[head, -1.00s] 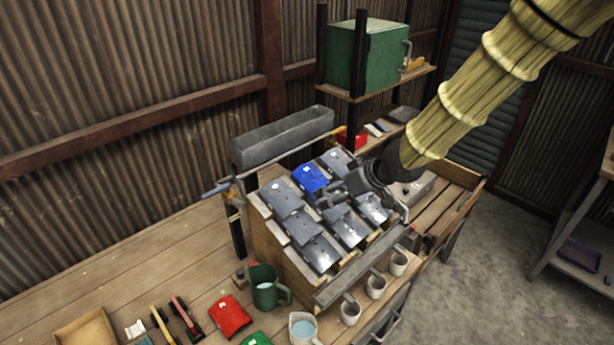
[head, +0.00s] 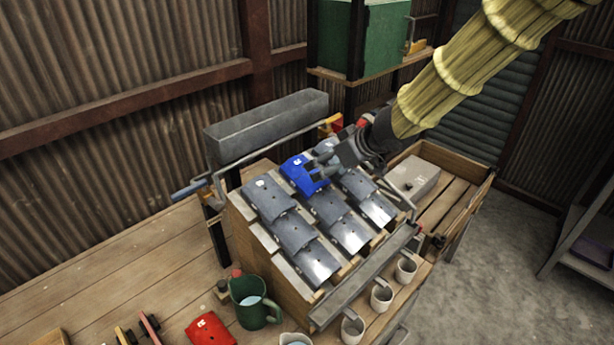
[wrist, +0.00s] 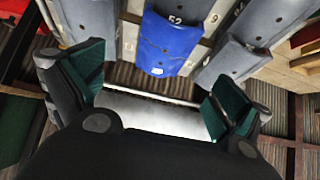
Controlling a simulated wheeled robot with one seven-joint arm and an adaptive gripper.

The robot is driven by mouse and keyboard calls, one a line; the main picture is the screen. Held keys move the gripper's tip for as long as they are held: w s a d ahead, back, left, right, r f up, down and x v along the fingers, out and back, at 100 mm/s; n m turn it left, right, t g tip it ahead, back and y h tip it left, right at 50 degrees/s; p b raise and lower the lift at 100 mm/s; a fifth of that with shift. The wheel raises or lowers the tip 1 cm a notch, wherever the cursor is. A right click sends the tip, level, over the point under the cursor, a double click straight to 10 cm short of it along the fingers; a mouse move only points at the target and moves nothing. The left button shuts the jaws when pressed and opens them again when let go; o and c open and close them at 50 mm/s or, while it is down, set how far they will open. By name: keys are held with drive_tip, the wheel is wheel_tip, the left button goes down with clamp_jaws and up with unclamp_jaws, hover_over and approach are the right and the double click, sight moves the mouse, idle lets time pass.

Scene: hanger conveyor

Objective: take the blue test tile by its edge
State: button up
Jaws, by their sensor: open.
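The blue test tile (head: 299,174) lies in the top row of the sloped rack, with grey tiles beside and below it. In the wrist view the blue tile (wrist: 168,45) is at the top centre, with a number on it that reads 52. My gripper (head: 326,167) is at the right side of the blue tile in the head view and covers part of it. In the wrist view my gripper (wrist: 150,95) is open, its green-padded fingers wide apart, with the tile's rounded edge ahead of the gap and nothing between the pads. Whether a finger touches the tile cannot be told.
Grey tiles (head: 296,232) fill the rest of the rack. A grey trough (head: 265,125) and a pipe run behind it. The left bench top is mostly clear.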

sight(305, 175)
drive_tip(key=x, duration=0.4)
drive_tip(key=shift+w+a+f, duration=0.1)
drive_tip(key=shift+w+a, duration=0.05)
drive_tip(key=shift+a+f, duration=0.15)
drive_tip(key=shift+a, duration=0.05)
drive_tip(key=shift+p+x, duration=0.3)
drive_tip(key=shift+x, duration=2.2)
drive_tip(key=c, duration=1.2)
